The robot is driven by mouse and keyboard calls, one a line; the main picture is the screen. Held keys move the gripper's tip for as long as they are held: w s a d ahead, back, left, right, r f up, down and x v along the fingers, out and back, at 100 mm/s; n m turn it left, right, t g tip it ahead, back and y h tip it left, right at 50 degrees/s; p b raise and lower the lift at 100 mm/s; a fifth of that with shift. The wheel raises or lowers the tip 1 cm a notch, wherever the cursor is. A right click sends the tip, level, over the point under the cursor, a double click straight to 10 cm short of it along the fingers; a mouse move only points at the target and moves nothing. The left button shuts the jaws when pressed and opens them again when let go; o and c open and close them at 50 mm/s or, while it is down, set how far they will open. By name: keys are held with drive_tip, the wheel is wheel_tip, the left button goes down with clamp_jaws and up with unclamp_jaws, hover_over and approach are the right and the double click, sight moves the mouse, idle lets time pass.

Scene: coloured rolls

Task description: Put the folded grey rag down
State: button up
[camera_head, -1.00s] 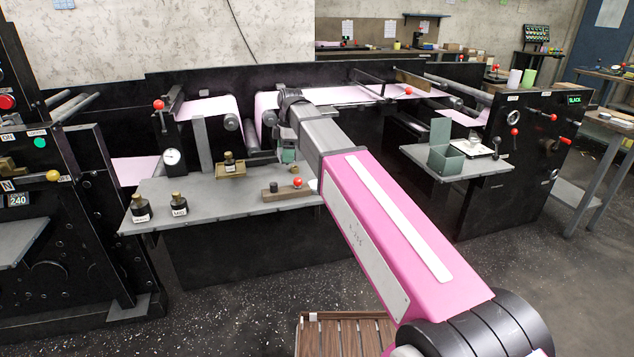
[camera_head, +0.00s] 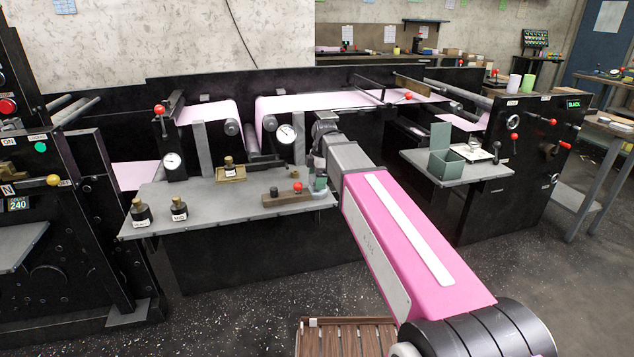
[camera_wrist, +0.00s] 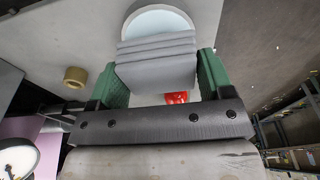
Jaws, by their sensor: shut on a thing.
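The folded grey rag (camera_wrist: 156,62) shows as a layered block in the wrist view. My gripper (camera_wrist: 158,72) is shut on it, with a green finger on each side. In the head view my gripper (camera_head: 320,182) is over the right end of the grey table (camera_head: 215,203), and my arm hides the rag there. A pale round thing with a white rim (camera_wrist: 158,20) lies beyond the rag in the wrist view, partly covered by it. I cannot tell whether the rag touches it or the table.
A wooden block with a red knob (camera_head: 297,187) is just left of my gripper. A brass tray (camera_head: 231,174) and two dark bottles (camera_head: 179,208) stand further left. A green box (camera_head: 446,160) sits on the separate right-hand shelf. The table's front middle is clear.

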drive_tip(key=shift+f, duration=0.6)
drive_tip(key=o, duration=0.8)
drive_tip(key=shift+f, duration=0.15)
wheel_tip(320, 180, up, 12)
drive_tip(key=d, duration=0.2)
drive_tip(key=s+d+f+m, duration=0.5)
drive_tip(key=s+f+m, duration=0.1)
drive_tip(key=f, duration=0.4)
drive_tip(key=s+d+f+m+h, duration=0.1)
drive_tip(key=s+d+f+m, duration=0.5)
drive_tip(key=f+m, duration=0.2)
drive_tip(key=s+d+f+m, duration=0.6)
drive_tip(key=f+m, duration=0.1)
drive_tip(key=f, duration=0.5)
drive_tip(key=shift+s+h, duration=0.3)
drive_tip(key=shift+h, duration=0.1)
